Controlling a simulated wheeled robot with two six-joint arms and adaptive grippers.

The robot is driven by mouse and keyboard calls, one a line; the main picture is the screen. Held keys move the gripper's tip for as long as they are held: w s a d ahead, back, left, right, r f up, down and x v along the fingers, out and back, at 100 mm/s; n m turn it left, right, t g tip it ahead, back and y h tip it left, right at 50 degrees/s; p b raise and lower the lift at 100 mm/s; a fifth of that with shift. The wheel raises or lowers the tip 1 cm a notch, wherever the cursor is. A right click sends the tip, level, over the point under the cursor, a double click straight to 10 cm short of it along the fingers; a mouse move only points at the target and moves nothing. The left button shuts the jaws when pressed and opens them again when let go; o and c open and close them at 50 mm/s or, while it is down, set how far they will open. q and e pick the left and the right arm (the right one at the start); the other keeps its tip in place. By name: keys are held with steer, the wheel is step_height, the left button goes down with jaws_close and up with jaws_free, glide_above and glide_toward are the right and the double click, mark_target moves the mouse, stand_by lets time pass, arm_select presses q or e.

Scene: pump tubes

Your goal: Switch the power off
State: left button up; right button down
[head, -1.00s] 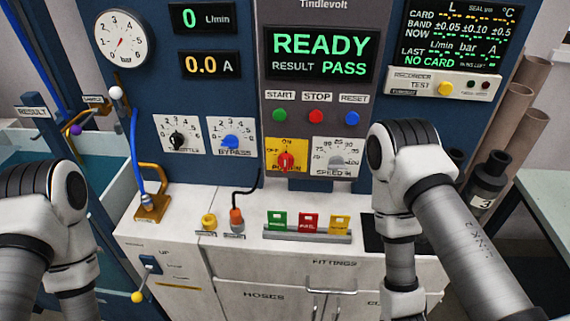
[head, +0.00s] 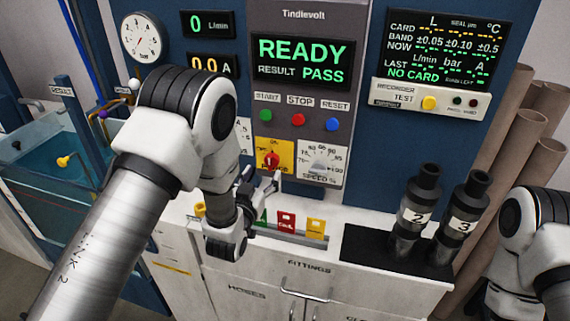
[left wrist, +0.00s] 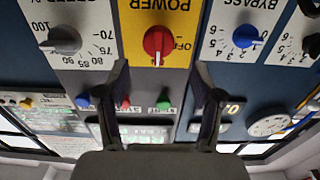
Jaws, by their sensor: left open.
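The red power knob (head: 270,160) sits on a yellow plate (head: 286,148) under the start button. It also shows in the left wrist view (left wrist: 158,42), which is upside down, with its white mark pointing toward the panel's top. OFF is lettered to the knob's left on the panel. My left gripper (head: 262,184) is open and empty, just below and in front of the knob. In the left wrist view its fingers (left wrist: 162,75) stand apart on either side of the knob's line, not touching it. My right gripper is out of view; only its arm shows at the right edge.
The display (head: 302,62) is lit and reads READY, RESULT PASS. The speed knob (head: 322,166) is right of the power plate; the bypass knob (left wrist: 245,36) is on its other side. Coloured cards (head: 287,222) stand on the counter below. Two dark tubes (head: 416,212) stand at right.

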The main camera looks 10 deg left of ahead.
mark_target(271, 163)
arm_select(q)
steer(key=w, duration=0.2)
steer(key=w+p, duration=0.1)
steer(key=w, duration=0.1)
steer(key=w+d, duration=0.1)
steer(key=w, duration=0.1)
steer(key=shift+r+p, duration=0.15)
steer(key=shift+p, duration=0.25)
steer(key=shift+w, duration=0.25)
steer(key=shift+a+f, duration=0.2)
steer(key=shift+a, duration=0.15)
steer(key=shift+d, duration=0.15)
steer(key=c, duration=1.1)
